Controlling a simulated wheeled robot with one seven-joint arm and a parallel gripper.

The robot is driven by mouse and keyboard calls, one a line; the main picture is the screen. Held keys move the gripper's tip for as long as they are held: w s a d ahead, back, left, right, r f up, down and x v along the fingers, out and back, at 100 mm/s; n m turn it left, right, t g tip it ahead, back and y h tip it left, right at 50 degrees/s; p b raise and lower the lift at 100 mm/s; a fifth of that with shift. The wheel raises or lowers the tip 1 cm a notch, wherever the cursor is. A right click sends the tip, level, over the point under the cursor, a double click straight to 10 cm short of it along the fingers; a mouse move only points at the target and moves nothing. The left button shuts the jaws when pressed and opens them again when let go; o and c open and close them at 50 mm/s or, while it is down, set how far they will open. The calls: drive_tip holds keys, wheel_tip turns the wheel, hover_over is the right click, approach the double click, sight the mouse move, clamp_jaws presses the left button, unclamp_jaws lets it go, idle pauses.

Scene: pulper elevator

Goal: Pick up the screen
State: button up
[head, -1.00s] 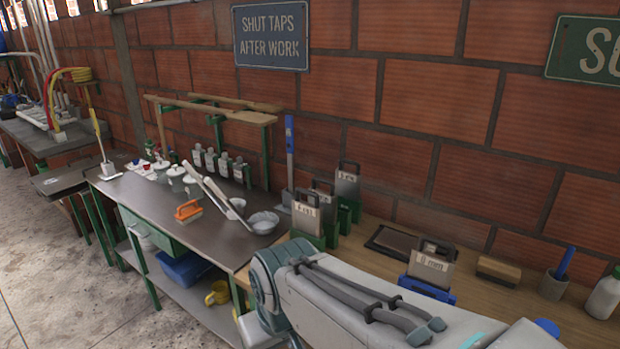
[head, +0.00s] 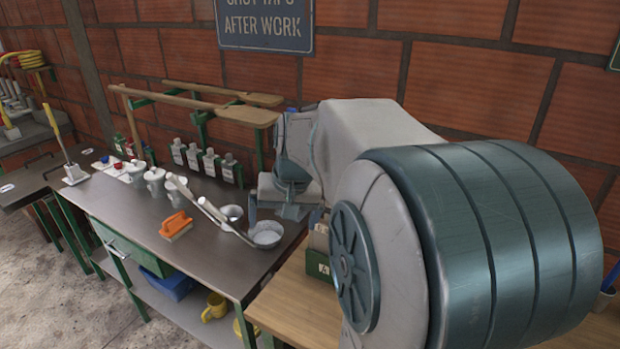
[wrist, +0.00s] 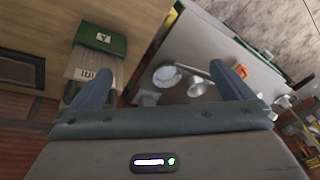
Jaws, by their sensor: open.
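The green holder also shows in the head view (head: 320,268), at the edge of the wooden bench. Most of the screens there are hidden behind my arm. My gripper (wrist: 165,82) is open, with nothing between its fingers.
The dark bench (head: 125,208) carries ladles (head: 215,210), bowls (head: 266,234), lidded white pots (head: 155,182), an orange brush (head: 176,225) and bottles (head: 211,163). A wooden rack (head: 230,110) stands over it. A dark framed tray (wrist: 20,68) lies on the wooden bench (wrist: 55,25).

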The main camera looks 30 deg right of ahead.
drive_tip(key=w+d+r+m+h+p, duration=0.1)
drive_tip(key=w+d+m, duration=0.15)
drive_tip(key=d, duration=0.75)
drive_tip(key=w+d+r+m+g+h+p, duration=0.15)
drive_tip(key=w+d, duration=0.25)
drive_tip(key=d, duration=0.6)
drive_tip(key=w+d+r+m+h+p, duration=0.1)
drive_tip(key=w+d+r+m+h, duration=0.2)
drive_tip(key=d, duration=0.7)
drive_tip(key=shift+y, duration=0.55)
drive_tip(key=shift+w+p+x, duration=0.2)
drive_tip(key=shift+p+x, duration=0.4)
drive_tip(key=shift+x, duration=1.95)
drive_tip(key=shift+w+p+x, duration=0.2)
drive_tip(key=shift+p+x, duration=0.45)
drive_tip(key=shift+x, duration=1.9)
drive_tip(key=shift+w+p+x, duration=0.25)
drive_tip(key=shift+p+x, duration=0.35)
drive_tip(key=shift+x, duration=2)
drive_tip(key=shift+a, duration=0.15)
drive_tip(key=shift+c, duration=0.3)
drive_tip(key=shift+r, duration=0.15)
drive_tip(key=c, duration=1.3)
